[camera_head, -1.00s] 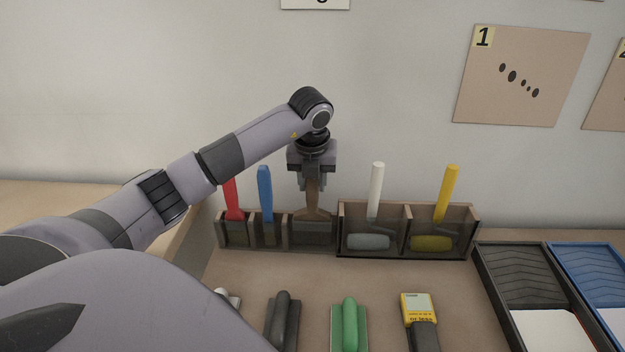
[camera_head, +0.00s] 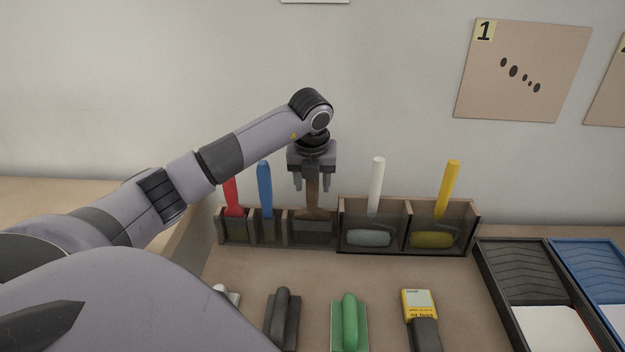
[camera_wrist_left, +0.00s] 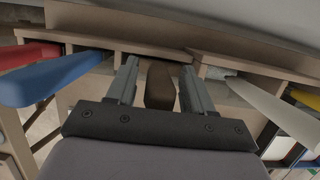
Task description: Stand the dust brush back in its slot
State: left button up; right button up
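The dust brush (camera_head: 312,212) stands upright in the third slot from the left of the wooden rack (camera_head: 283,228), its brown handle pointing up. In the left wrist view its handle (camera_wrist_left: 160,86) shows between the two fingers, with a gap on each side. My left gripper (camera_head: 312,186) is open directly above the brush, its fingers on either side of the handle top. It also shows in the left wrist view (camera_wrist_left: 158,88). My right gripper is in neither view.
Red (camera_head: 233,198) and blue (camera_head: 265,190) handled brushes stand left of the dust brush. White (camera_head: 376,190) and yellow (camera_head: 446,195) handled rollers stand right of it. Green (camera_head: 349,322) and dark (camera_head: 283,318) tools, a yellow device (camera_head: 419,305) and trays (camera_head: 515,270) lie in front.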

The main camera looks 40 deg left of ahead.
pick_arm(q)
jog(key=shift+o, duration=0.4)
jog(key=v, duration=0.7)
dwell(0.4)
